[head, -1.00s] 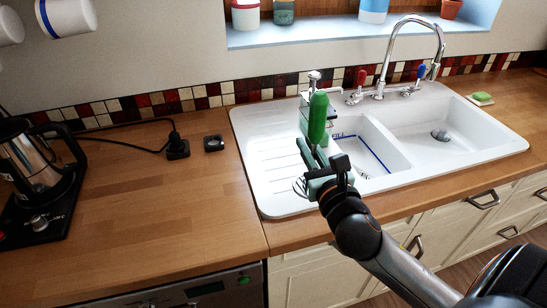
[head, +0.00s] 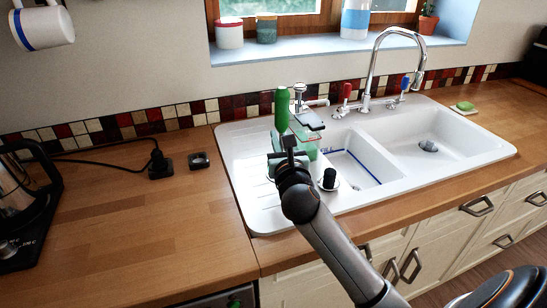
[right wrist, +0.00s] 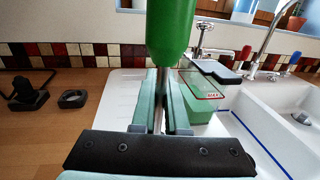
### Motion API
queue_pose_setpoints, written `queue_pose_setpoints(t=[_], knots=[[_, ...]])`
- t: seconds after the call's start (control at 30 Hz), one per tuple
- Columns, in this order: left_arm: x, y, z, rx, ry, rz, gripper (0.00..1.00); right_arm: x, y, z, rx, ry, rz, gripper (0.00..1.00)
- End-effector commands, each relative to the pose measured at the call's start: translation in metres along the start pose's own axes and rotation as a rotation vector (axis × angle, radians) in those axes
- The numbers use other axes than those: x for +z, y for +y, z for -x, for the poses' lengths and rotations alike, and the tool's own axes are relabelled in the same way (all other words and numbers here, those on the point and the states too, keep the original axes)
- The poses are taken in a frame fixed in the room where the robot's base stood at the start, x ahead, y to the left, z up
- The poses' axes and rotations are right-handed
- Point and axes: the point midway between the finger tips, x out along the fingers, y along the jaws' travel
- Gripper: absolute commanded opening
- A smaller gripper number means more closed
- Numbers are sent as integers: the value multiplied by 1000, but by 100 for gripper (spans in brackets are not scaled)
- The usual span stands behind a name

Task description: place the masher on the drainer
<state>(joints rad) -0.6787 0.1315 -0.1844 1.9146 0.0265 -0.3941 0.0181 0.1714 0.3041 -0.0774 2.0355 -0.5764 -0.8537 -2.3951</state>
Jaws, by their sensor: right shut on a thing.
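The masher (head: 281,108) has a green handle and a thin metal shaft. It stands upright in my right gripper (head: 286,158), which is shut on it over the white ribbed drainer (head: 246,160) at the left of the sink. In the right wrist view, the green handle (right wrist: 171,30) rises above the jaws (right wrist: 160,112), with the shaft between them. The masher's lower end is hidden behind my gripper and arm, so I cannot tell whether it touches the drainer. My left gripper is not in view.
A translucent green container (head: 308,148) with a grey top stands close right of the masher. A black knob on a white disc (head: 330,180) is near the gripper. The basins (head: 425,140) and tap (head: 372,70) are to the right. The drainer's left strip is clear.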

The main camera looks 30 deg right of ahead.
Motion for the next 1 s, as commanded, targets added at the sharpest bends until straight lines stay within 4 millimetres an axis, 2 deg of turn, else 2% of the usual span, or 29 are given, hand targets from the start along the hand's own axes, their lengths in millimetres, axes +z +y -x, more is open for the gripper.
queue_pose_setpoints(t=[0.03, 0.23, 0.43, 0.87, 0.9, 1.0], knots=[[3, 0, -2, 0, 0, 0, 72, -8, 4, -4, 0, 1, -3, 0], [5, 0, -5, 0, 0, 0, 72, -19, 10, -12, 0, -1, -3, 0], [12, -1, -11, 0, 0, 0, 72, -48, 11, -14, 0, 2, -2, 0], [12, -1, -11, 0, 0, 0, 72, -54, 11, -14, 0, -1, 0, 0], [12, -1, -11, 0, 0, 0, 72, -54, 11, -14, 0, -1, 0, 14], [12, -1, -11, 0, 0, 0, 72, -54, 11, -14, 0, 0, 0, 25]])
